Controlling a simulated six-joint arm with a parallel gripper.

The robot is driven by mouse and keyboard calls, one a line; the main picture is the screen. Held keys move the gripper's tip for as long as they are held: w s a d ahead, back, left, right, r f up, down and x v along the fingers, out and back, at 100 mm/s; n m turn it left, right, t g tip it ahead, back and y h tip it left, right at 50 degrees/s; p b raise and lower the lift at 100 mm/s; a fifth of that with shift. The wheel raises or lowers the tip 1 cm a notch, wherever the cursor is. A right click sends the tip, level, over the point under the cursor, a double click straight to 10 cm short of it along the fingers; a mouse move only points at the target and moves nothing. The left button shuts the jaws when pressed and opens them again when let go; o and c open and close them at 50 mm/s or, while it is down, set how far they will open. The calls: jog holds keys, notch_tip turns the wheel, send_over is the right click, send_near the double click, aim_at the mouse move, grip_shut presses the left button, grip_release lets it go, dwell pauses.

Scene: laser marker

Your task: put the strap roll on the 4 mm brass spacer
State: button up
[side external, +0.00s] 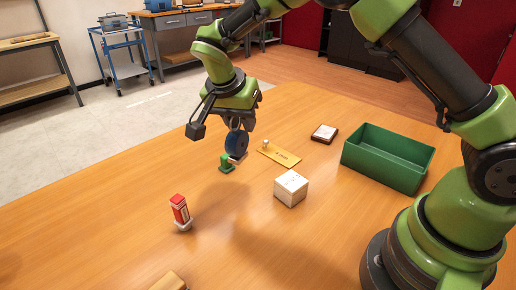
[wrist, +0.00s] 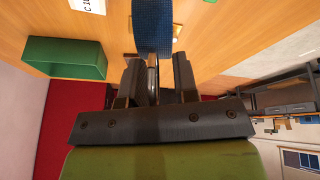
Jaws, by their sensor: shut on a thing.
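The strap roll (side external: 237,144) is a blue disc held upright on edge in my gripper (side external: 238,127). In the wrist view, the blue strap roll (wrist: 152,25) stands between the two dark fingers of my gripper (wrist: 156,72), which are shut on it. The brass spacer (side external: 280,154) is a flat yellow plate with small dark marking, lying on the table just right of the roll. The roll is apart from the spacer, to its left in the side view. In the wrist view the roll hides much of what lies beyond it.
A green block (side external: 227,163) stands close below the roll, with a pale piece beside it. A small white knob (side external: 265,144) is at the spacer's left end. A white box (side external: 291,188), green bin (side external: 388,157), dark-edged tile (side external: 324,134) and red-and-white item (side external: 180,211) stand around.

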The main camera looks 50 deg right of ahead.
jog(key=w+d+n, duration=0.1)
jog(key=w+d, duration=0.2)
jog(key=d, duration=1.3)
jog(key=shift+t, duration=0.3)
jog(key=shift+d+f, duration=0.2)
jog(key=shift+f, duration=1.35)
jog(key=shift+d+f, duration=0.15)
jog(key=shift+f, duration=1.4)
jog(key=shift+d+f, duration=0.2)
jog(key=shift+f, duration=1.35)
jog(key=o, duration=1)
jog(key=shift+f, duration=0.15)
jog(key=shift+c, duration=0.2)
